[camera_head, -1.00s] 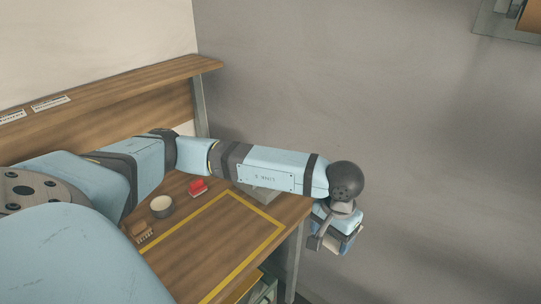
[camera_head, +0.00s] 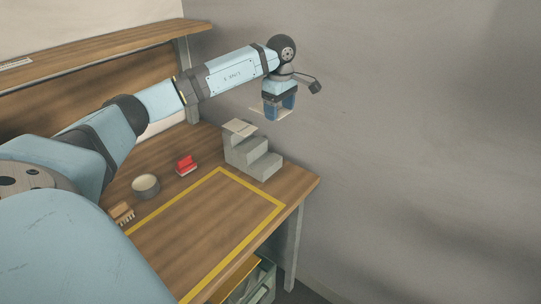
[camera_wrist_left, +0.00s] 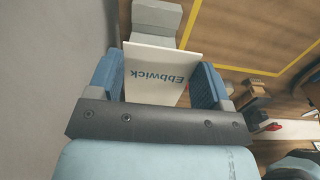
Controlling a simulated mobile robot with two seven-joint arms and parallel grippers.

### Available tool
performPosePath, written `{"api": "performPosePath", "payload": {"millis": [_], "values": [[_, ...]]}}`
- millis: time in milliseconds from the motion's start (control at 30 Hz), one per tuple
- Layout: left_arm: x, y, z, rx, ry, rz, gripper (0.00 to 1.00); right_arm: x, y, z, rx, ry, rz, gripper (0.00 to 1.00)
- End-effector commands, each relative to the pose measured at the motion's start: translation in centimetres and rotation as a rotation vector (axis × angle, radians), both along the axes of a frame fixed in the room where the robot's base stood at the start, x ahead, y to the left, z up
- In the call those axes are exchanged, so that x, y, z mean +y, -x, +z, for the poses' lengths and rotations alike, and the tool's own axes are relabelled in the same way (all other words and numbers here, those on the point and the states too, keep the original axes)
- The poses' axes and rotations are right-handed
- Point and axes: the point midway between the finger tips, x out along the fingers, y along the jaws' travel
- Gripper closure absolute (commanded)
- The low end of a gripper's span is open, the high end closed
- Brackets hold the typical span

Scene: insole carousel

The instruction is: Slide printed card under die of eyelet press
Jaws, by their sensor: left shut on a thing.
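My left gripper (camera_head: 279,106) is shut on a pale printed card (camera_wrist_left: 152,62), held in the air beyond the table's back right corner. In the left wrist view the card sits between the two blue fingers (camera_wrist_left: 158,85), with "Ebbwick" in blue, upside down in the picture. In the head view only thin edges of the card show beside the fingers. I see no eyelet press. My right gripper is not in view.
The wooden table (camera_head: 205,240) has a bare area framed by yellow tape. A red-topped object (camera_head: 186,165), a round cup (camera_head: 145,187) and a brush (camera_head: 121,213) stand left of it. A shelf (camera_head: 95,55) runs along the back. A bin (camera_head: 255,285) sits below the table.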

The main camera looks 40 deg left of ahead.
Motion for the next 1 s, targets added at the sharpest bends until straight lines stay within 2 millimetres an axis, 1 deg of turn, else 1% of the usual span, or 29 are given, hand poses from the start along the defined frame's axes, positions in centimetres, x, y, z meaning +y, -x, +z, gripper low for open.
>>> {"api": "performPosePath", "payload": {"millis": [67, 300, 367, 433, 467, 567, 600, 800, 900, 1000], "values": [[0.3, 0.0, 0.1, 0.000, 0.000, 0.018, 0.49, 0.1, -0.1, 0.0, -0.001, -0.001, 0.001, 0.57], [0.3, 0.0, 0.1, 0.000, 0.000, 0.019, 0.49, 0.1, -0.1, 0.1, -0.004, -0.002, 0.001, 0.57], [0.3, 0.0, -0.2, 0.001, -0.001, 0.018, 0.49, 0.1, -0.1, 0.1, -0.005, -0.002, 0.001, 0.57], [0.3, 0.0, -1.0, 0.002, -0.001, 0.018, 0.49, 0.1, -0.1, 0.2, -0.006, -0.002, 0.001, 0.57], [0.3, 0.0, -1.5, 0.003, 0.000, 0.018, 0.49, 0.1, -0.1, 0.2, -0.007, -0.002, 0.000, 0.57], [0.2, 0.1, -3.9, 0.006, 0.001, 0.017, 0.49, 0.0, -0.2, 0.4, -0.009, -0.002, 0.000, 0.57], [0.3, 0.1, -5.0, 0.006, 0.000, 0.017, 0.49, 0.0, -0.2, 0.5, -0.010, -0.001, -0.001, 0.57], [0.2, 0.1, -10.4, 0.005, 0.000, 0.017, 0.49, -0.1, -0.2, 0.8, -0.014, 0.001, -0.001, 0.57], [0.2, 0.0, -12.8, 0.003, 0.000, 0.017, 0.49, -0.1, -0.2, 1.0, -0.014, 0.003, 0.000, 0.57], [0.2, 0.0, -14.5, 0.002, 0.001, 0.016, 0.49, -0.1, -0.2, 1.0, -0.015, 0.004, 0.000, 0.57]]}}
